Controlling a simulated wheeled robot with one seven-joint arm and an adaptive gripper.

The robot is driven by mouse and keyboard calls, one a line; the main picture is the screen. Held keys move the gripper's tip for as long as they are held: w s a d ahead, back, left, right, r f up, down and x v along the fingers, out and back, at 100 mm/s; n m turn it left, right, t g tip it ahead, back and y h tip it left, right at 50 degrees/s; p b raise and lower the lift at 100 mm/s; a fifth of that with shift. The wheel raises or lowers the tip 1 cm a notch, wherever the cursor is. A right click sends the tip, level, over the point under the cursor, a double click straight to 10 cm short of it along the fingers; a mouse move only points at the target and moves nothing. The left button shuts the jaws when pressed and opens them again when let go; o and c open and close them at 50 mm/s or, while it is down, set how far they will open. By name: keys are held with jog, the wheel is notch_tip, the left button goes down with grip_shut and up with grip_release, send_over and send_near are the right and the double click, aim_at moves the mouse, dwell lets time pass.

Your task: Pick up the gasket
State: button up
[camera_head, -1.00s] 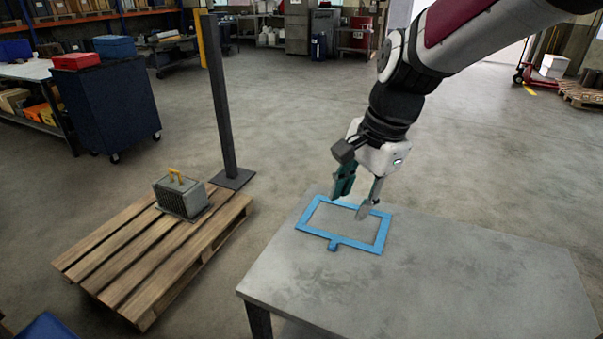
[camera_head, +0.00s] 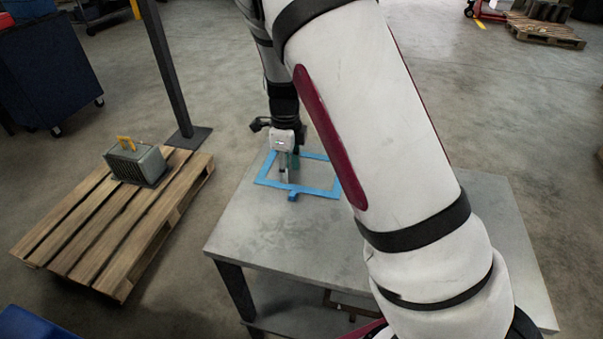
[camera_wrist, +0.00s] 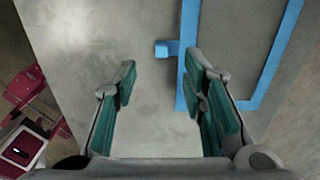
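The gasket (camera_head: 327,193) is a flat blue rectangular frame with a small tab (camera_head: 293,196) on its near side. It lies on the far left part of the grey metal table (camera_head: 270,225). My gripper (camera_head: 287,180) points down over the gasket near its tab side, and partly covers it. In the wrist view my gripper (camera_wrist: 162,70) is open, with nothing between its green-padded fingers. There the gasket (camera_wrist: 187,30) is at the right, with its tab (camera_wrist: 165,48) ahead between the fingertip lines. The right finger overlaps the frame's corner. I cannot tell whether it touches.
A wooden pallet (camera_head: 85,240) at left carries a grey box with a yellow handle (camera_head: 137,163). A dark post (camera_head: 168,75) stands behind it. My arm covers much of the table's right side. The table's front left is clear.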

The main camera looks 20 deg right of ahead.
aim_at(291, 194)
notch_tip(291, 194, down, 4)
jog(key=shift+r, duration=0.1)
jog(key=shift+d+f+p, duration=0.15)
jog(key=shift+f+p, duration=0.1)
jog(key=shift+f, duration=1.05)
jog(key=shift+d+f+p, duration=0.15)
jog(key=shift+f+p, duration=0.1)
jog(key=shift+f, duration=1.05)
grip_shut()
